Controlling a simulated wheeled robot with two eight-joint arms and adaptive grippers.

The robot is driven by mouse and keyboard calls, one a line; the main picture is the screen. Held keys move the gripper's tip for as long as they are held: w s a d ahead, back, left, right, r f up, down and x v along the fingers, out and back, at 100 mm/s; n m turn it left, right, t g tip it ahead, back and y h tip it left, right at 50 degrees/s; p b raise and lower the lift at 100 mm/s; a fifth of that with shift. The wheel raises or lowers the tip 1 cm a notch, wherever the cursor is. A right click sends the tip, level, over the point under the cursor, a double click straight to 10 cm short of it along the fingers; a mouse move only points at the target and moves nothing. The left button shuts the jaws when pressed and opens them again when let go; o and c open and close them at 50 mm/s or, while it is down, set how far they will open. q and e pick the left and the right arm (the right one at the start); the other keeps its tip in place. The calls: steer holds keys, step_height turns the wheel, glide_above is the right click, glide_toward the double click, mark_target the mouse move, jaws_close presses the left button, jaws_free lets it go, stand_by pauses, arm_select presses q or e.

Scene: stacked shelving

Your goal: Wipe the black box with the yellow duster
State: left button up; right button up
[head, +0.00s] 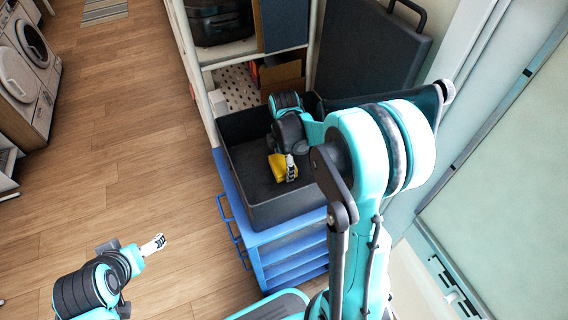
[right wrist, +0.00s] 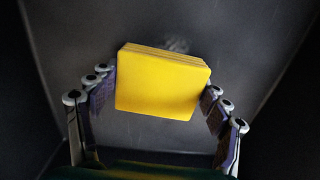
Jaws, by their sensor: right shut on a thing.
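The black box (head: 262,217) is an open, dark tray on top of a blue shelf unit. The yellow duster (head: 277,166) is a small block inside the box, over its floor. My right gripper (head: 291,167) reaches down into the box and is shut on the duster. In the right wrist view the duster (right wrist: 162,84) sits between the fingers, close to the dark box floor (right wrist: 70,40). A faint whitish smudge (right wrist: 176,44) shows on the floor just beyond the duster. My left gripper (head: 154,244) hangs over the wooden floor, away from the box; its jaw opening is unclear.
The blue shelf unit (head: 290,255) has a handle on its left side. Behind the box are shelves with a cardboard box (head: 283,76) and a dark case (head: 218,22). A dark panel (head: 370,50) stands at the back right. Open wooden floor (head: 120,150) lies left.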

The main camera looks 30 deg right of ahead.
steer(key=shift+w+a, duration=0.55)
steer(key=shift+w+a+f, duration=0.1)
steer(key=shift+w+a, duration=0.35)
steer(key=shift+a, duration=0.1)
steer(key=shift+s+d, duration=0.7)
steer(key=shift+d, duration=0.05)
steer(key=shift+s+d, duration=0.4)
steer(key=shift+s, duration=0.05)
steer(key=shift+w+a, duration=1.15)
steer(key=shift+s+d, duration=0.65)
steer(key=shift+d, duration=0.1)
steer(key=shift+s+d, duration=0.4)
steer(key=shift+s, duration=0.05)
steer(key=shift+w+a, duration=0.75)
steer(key=shift+w+a+b, duration=0.25)
steer(key=shift+a+b, duration=0.05)
steer(key=shift+a, duration=0.1)
